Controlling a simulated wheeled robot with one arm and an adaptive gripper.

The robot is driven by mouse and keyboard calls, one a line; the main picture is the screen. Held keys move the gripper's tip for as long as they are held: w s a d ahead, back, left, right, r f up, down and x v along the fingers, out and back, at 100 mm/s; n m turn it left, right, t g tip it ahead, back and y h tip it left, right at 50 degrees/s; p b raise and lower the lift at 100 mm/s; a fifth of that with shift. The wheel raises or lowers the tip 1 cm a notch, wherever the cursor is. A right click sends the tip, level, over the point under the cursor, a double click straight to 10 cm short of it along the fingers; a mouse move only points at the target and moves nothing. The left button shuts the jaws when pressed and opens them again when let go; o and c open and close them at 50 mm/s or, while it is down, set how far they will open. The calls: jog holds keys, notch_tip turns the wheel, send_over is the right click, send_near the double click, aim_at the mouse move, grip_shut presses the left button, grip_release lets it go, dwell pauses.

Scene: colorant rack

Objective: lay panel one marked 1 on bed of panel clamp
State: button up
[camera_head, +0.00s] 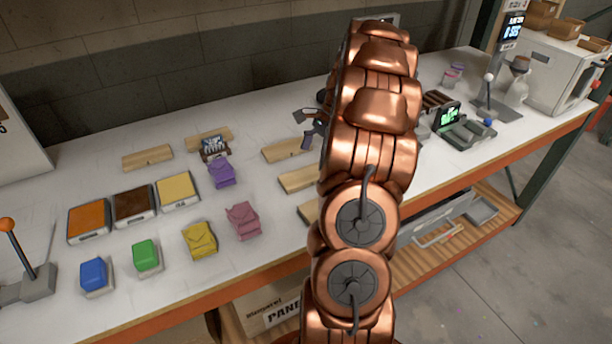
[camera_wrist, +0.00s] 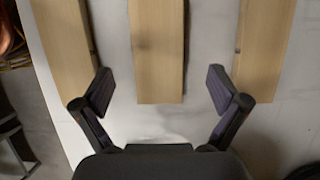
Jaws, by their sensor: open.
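Pale wooden panels lie on the bench, several in the head view, one of them a middle panel (camera_head: 288,150) beside my gripper. In the wrist view three panels show: a left one (camera_wrist: 65,40), a middle one (camera_wrist: 157,50) and a right one (camera_wrist: 262,45). No number is readable on any, so I cannot tell which is panel one. My gripper (camera_wrist: 160,90) is open and empty, with its fingers to either side of the middle panel's near end. A grey device with a green screen (camera_head: 465,132) stands at right; I cannot tell whether it is the panel clamp.
Orange, brown and yellow trays (camera_head: 133,205) and coloured packets (camera_head: 200,240) sit on the left. A lever with an orange knob (camera_head: 30,265) stands at the left end, another lever (camera_head: 490,95) at right. A white box-shaped machine (camera_head: 560,75) fills the far right. My arm hides the bench's middle.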

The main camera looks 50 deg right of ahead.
aim_at(307, 174)
jog(key=shift+p+x, duration=0.85)
jog(key=shift+x, duration=1.4)
jog(key=shift+r, duration=0.1)
jog(key=shift+c, duration=0.2)
jog(key=shift+a, duration=0.1)
jog(key=c, duration=1.4)
